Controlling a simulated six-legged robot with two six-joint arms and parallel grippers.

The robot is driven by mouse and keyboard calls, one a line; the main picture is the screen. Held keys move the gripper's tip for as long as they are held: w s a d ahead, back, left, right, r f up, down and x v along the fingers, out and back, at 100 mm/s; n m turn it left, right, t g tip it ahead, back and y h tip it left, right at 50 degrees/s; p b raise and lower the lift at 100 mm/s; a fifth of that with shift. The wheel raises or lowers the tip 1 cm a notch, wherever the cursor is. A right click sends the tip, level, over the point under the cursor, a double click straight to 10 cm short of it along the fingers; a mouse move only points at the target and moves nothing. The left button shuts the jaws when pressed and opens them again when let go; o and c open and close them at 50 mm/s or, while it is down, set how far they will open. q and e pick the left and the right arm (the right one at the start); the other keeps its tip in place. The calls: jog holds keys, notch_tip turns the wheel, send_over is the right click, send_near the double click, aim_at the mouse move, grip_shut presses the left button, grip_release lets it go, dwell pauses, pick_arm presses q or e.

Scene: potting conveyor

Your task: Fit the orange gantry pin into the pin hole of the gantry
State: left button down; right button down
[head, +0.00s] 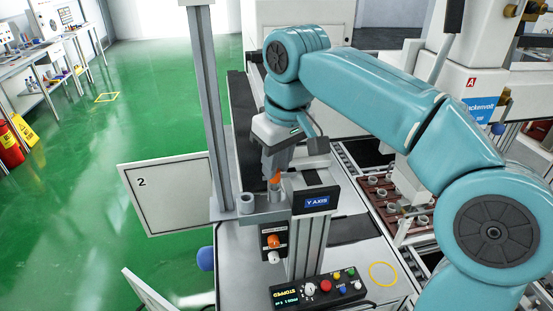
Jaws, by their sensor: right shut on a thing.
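My right gripper (272,172) points down in the middle of the head view, shut on the orange gantry pin (275,180). Only a small orange part of the pin shows at the fingertips. A grey cylindrical socket (274,193) of the gantry stands directly below the pin. Whether the pin's lower end is inside it or just above it, I cannot tell. The gantry block (316,201) labelled "Y AXIS" is just right of the gripper. A second grey socket (246,203) stands to the left. My left gripper is not in view.
An upright metal post (206,110) stands close left of the gripper. A control box (316,290) with buttons and a "STOPPED" display sits in front. An orange knob (273,241) is below the gantry. The conveyor with pots (385,195) is at right.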

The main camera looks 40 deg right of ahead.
jog(key=shift+f+b, duration=0.7)
jog(key=shift+f, duration=0.3)
jog(key=c, duration=1)
grip_release()
jog(key=shift+c, duration=0.2)
jog(key=shift+o, duration=0.7)
jog(key=shift+a+r, duration=0.1)
jog(key=shift+a, duration=0.05)
